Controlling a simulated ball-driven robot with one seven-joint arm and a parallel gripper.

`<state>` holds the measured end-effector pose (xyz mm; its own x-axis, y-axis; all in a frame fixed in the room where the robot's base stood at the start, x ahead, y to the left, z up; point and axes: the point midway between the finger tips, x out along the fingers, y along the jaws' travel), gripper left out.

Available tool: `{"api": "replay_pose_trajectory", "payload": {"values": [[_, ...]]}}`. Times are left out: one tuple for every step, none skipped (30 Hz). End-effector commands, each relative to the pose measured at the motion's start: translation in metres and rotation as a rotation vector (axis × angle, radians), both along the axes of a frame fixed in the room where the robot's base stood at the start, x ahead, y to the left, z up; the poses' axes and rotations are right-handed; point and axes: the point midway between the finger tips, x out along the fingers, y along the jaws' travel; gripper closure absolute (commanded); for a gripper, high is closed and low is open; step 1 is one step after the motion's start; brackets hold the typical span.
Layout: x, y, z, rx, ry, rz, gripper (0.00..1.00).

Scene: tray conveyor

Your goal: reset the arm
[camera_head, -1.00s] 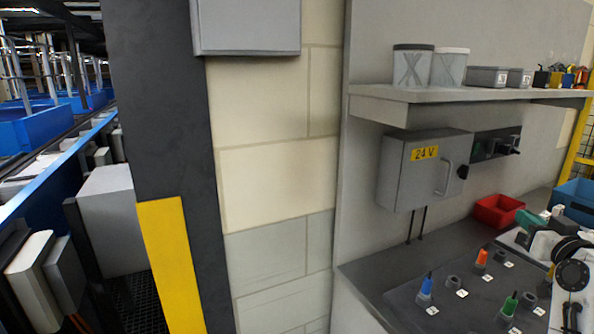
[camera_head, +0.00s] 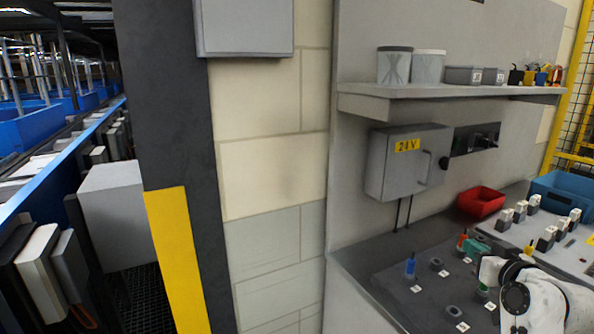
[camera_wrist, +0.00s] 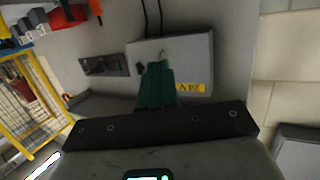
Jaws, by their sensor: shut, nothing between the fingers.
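My gripper (camera_head: 472,244) shows at the lower right of the head view, low in front of the workbench, with my white arm behind it. In the wrist view my gripper (camera_wrist: 157,68) has its teal fingers shut together with nothing between them. They point toward the grey 24 V box (camera_wrist: 192,50), which appears rotated there. In the head view this 24 V box (camera_head: 405,170) hangs on the grey panel, above and left of my gripper. I cannot tell whether my gripper touches anything on the bench.
On the bench, a dark board holds a blue plug (camera_head: 410,267) and empty sockets; my arm partly hides other plugs. A red bin (camera_head: 481,203) and blue bin (camera_head: 562,195) stand behind. A shelf (camera_head: 440,92) runs above. A dark post (camera_head: 172,150) stands left.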

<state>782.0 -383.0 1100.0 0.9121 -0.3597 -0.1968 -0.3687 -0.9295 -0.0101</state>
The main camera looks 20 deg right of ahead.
Motion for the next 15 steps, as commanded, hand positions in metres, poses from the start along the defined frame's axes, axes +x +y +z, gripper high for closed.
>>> {"api": "replay_pose_trajectory", "payload": {"values": [[0.003,0.015,-0.013,0.013,0.031,0.021,1.00],[0.004,0.023,-0.020,0.022,0.050,0.032,1.00],[0.006,0.036,-0.031,0.035,0.078,0.049,1.00],[0.006,0.046,-0.039,0.043,0.100,0.061,1.00],[0.007,0.058,-0.049,0.054,0.127,0.077,1.00],[0.007,0.076,-0.063,0.069,0.166,0.099,1.00],[0.006,0.090,-0.073,0.079,0.198,0.116,1.00],[0.004,0.106,-0.085,0.091,0.235,0.136,1.00],[0.000,0.128,-0.102,0.108,0.288,0.162,1.00],[-0.004,0.144,-0.114,0.118,0.328,0.181,1.00],[-0.009,0.161,-0.127,0.129,0.370,0.201,1.00],[-0.018,0.181,-0.142,0.140,0.424,0.223,1.00],[-0.025,0.197,-0.152,0.149,0.466,0.240,1.00],[-0.033,0.210,-0.162,0.154,0.505,0.255,1.00],[-0.043,0.227,-0.174,0.161,0.555,0.272,1.00]]}}
